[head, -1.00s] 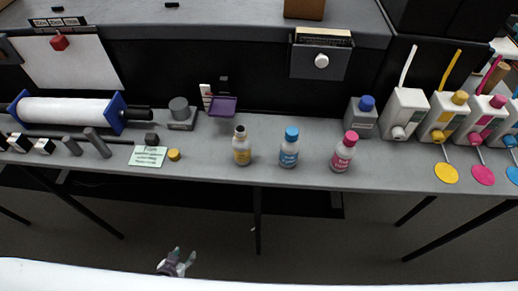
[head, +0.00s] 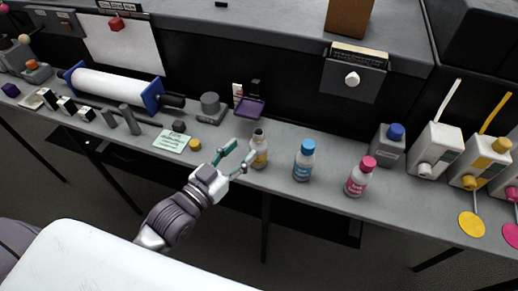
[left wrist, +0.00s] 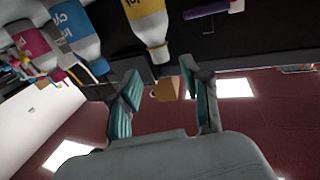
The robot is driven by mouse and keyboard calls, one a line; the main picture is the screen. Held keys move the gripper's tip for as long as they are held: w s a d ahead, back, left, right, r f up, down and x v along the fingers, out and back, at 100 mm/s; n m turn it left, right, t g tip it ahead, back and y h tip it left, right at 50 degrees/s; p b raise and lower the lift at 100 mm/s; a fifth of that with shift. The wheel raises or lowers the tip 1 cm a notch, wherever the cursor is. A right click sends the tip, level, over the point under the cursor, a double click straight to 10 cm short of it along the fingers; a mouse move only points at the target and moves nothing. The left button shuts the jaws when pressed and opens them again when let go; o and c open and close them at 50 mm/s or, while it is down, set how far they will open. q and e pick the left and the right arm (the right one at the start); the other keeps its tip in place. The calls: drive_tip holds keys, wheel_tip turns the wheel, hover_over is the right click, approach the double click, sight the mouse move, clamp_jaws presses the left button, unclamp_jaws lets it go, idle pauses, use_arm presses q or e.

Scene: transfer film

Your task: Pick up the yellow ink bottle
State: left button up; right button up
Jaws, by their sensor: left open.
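The yellow ink bottle (head: 259,152) stands upright near the front edge of the grey bench, with no coloured cap on its neck. My left gripper (head: 239,156) is open and empty, just left of the bottle, its fingers pointing toward it. One fingertip overlaps the bottle's left side in the head view; I cannot tell whether they touch. In the left wrist view, which is upside down, the yellow bottle (left wrist: 147,28) is beyond the open fingers (left wrist: 162,82), not between them. My right gripper is not in view.
A blue ink bottle (head: 303,162) and a pink ink bottle (head: 358,178) stand to the right. A small yellow cap (head: 195,144), a note card (head: 171,141) and a grey round-topped block (head: 211,107) lie to the left. A purple tray (head: 249,108) is behind.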

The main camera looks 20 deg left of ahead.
sight(256, 139)
use_arm(q)
drive_tip(key=shift+x, duration=1.2)
drive_tip(key=shift+w+d+p, duration=0.15)
drive_tip(key=shift+w+p, duration=0.15)
drive_tip(key=shift+w, duration=0.15)
drive_tip(key=x, duration=0.2)
drive_tip(key=f+p+x, duration=0.1)
drive_tip(key=x, duration=0.1)
drive_tip(key=shift+w+d, duration=0.1)
drive_tip(key=shift+w, duration=0.15)
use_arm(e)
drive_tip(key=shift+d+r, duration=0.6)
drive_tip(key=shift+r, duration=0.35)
use_arm(q)
drive_tip(key=shift+s, duration=0.1)
clamp_jaws()
